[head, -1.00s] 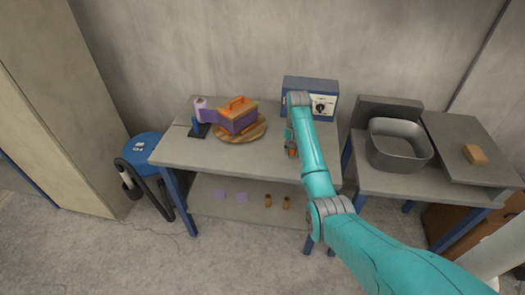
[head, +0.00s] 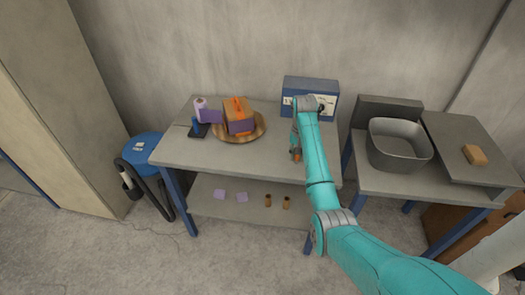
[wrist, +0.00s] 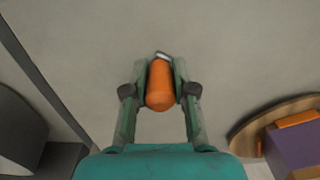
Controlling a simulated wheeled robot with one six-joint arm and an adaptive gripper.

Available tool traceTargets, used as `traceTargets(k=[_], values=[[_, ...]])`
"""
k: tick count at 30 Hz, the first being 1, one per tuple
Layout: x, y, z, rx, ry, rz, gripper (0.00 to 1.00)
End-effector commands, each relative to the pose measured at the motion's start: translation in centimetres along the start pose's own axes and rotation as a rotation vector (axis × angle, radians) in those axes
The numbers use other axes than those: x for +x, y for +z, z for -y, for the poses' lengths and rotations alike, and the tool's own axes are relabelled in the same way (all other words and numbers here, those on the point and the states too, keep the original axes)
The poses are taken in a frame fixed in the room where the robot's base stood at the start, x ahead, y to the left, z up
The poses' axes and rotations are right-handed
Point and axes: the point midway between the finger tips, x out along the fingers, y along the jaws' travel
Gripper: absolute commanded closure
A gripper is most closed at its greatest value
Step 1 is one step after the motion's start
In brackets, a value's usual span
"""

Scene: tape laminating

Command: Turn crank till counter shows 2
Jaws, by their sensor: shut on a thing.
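My gripper (wrist: 160,72) is shut on an orange cylinder-shaped crank handle (wrist: 160,88), seen in the wrist view with a pale metal tip beyond it. In the head view the handle (head: 297,155) shows below my wrist, over the table's right part. The rest of the crank is hidden. A round wooden turntable (head: 262,130) carries a brown and purple box (head: 240,126) with an orange strip on top. Purple tape (head: 213,117) runs to it from a roll (head: 200,103).
The grey table (head: 180,152) is clear in front. Its lower shelf holds two purple squares (head: 219,195) and two small brown cylinders (head: 268,200). A grey basin (head: 398,155) and a tan block (head: 475,154) are at right. A blue stool (head: 145,146) stands at left.

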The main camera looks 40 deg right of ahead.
Motion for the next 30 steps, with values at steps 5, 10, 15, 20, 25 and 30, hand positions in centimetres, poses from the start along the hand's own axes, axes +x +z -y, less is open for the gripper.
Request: traceTargets(k=[5, 10, 15, 20, 25, 30], values=[[-0.1, 0.0, 0.0, -0.002, -0.002, -0.001, 1.0], [-0.1, 0.2, -0.8, -0.001, -0.001, 0.0, 1.0], [0.0, 0.6, -2.1, 0.001, 0.0, -0.001, 1.0], [-0.1, 0.8, -3.0, 0.001, 0.0, -0.002, 1.0], [-0.1, 0.9, -3.0, -0.001, -0.001, -0.002, 1.0], [-0.1, 0.9, -3.1, -0.001, -0.001, -0.002, 1.0]])
